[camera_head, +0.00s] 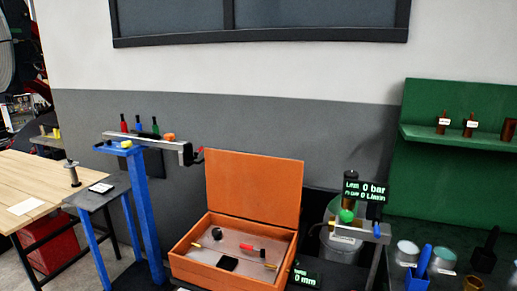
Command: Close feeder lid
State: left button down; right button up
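An orange box (176,266) stands at the lower middle. Its flat orange lid (253,188) is raised upright at the back edge, so the box is open. Inside, on a pale floor, lie a red-handled item (249,248), a black block (227,263) and small brass-coloured pieces. No label shows that this box is the feeder, but it is the only thing with a clearly visible open lid. Neither of my grippers shows in the head view.
A blue stand (146,215) with a grey bar on top rises left of the box. Right of it is a device with a green knob (346,215) and a pressure display (366,190). A wooden table (30,185) is far left; a green shelf (460,138) is right.

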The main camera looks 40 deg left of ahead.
aim_at(267, 189)
jog(key=j+z, duration=0.1)
jog(key=z, duration=1.6)
jog(key=k+j+z, duration=0.25)
jog(key=k+j, duration=1.8)
jog(key=k, duration=0.25)
